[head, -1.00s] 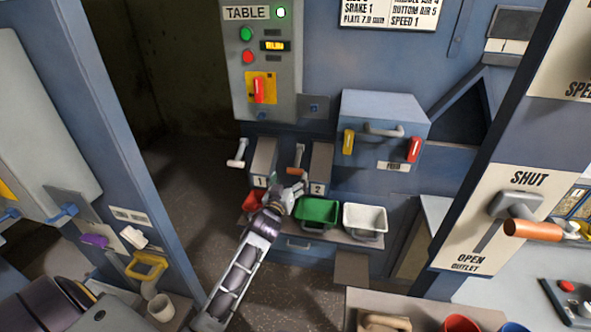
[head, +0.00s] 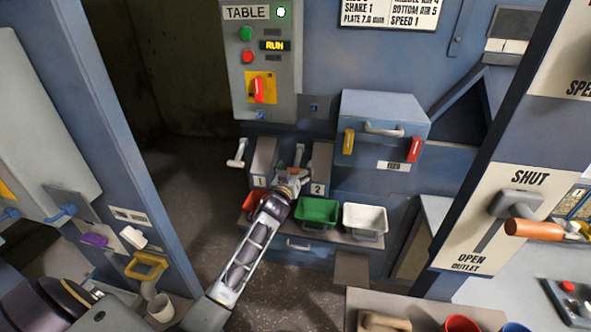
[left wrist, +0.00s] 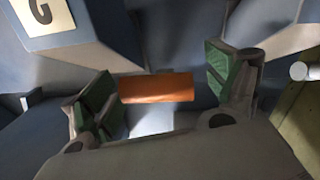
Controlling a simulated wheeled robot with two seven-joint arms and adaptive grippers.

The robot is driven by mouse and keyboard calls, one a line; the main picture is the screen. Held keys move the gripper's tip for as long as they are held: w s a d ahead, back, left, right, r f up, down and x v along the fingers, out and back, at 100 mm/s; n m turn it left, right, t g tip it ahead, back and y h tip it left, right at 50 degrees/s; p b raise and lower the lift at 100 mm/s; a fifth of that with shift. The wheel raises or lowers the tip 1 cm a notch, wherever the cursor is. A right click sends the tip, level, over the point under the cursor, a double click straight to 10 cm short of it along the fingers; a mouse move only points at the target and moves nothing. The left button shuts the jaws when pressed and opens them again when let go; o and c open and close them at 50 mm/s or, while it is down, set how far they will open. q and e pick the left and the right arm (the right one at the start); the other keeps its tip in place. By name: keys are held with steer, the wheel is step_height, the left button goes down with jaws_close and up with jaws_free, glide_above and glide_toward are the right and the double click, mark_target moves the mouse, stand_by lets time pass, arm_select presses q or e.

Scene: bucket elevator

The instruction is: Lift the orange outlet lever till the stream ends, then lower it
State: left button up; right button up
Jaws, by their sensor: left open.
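My left gripper (head: 294,179) is open at the small lever (head: 299,155) between the plates marked 1 and 2. In the left wrist view, that lever's orange handle (left wrist: 156,87) lies crosswise between the parted green-padded fingers, apart from both pads. In the head view the gripper hides most of this handle. A larger orange-handled lever (head: 534,230) stands at the right on a plate marked SHUT, OPEN and OUTLET, a little below the word SHUT. I cannot make out a stream. My right gripper is not in view.
A red bin (head: 252,203) is partly behind my left arm. Green (head: 317,213) and white (head: 365,220) bins stand beside it on a shelf. A white-handled lever (head: 238,153) is at left. The control box (head: 262,60) reads RUN. A blue post (head: 120,150) stands left of my arm.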

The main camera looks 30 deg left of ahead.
arm_select(q)
steer(key=shift+c, duration=0.4)
steer(key=c, duration=1.2)
steer(key=shift+c, duration=0.3)
steer(key=shift+r, duration=0.1)
